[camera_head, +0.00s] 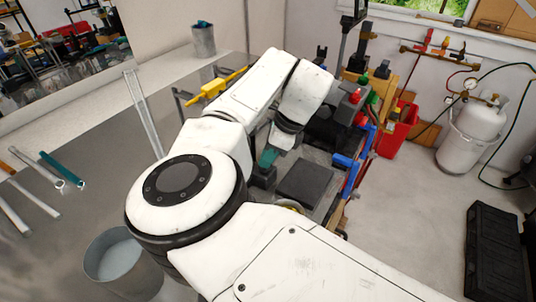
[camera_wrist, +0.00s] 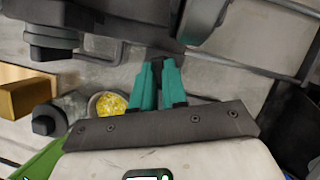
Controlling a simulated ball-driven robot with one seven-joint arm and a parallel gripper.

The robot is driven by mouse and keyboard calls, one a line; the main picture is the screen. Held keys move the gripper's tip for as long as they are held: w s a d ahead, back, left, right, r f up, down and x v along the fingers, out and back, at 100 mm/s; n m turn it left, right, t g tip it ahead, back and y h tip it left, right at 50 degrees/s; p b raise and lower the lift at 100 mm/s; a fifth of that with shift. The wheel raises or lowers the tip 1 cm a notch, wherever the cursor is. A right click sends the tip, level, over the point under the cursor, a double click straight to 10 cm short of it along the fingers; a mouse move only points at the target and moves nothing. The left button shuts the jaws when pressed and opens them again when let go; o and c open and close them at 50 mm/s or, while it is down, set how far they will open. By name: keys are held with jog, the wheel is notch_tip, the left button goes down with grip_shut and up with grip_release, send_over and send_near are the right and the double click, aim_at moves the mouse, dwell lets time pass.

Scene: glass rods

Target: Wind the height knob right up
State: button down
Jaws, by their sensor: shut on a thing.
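My gripper (camera_wrist: 159,72) has teal fingers, and in the wrist view they are closed together on a small dark knob (camera_wrist: 160,60). The knob sits below a dark grey machine part at the top of that view, and most of it is hidden by the fingertips. I take it to be the height knob, though no marking shows. In the head view my gripper (camera_head: 268,157) points down at the bench equipment beside a dark flat plate (camera_head: 304,184). The knob itself cannot be made out there.
In the wrist view, another dark knob (camera_wrist: 50,42) is at upper left, and a small bowl of yellow bits (camera_wrist: 108,104) lies left of the fingers. In the head view, a metal bucket (camera_head: 122,262), glass tubes (camera_head: 143,112) and a red bin (camera_head: 398,130) surround the arm.

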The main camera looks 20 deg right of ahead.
jog(key=c, duration=1)
grip_release()
jog(key=shift+d+r, duration=0.1)
jog(key=b+v, duration=0.2)
jog(key=v, duration=0.8)
jog(key=shift+r+b, duration=0.3)
jog(key=shift+b, duration=0.05)
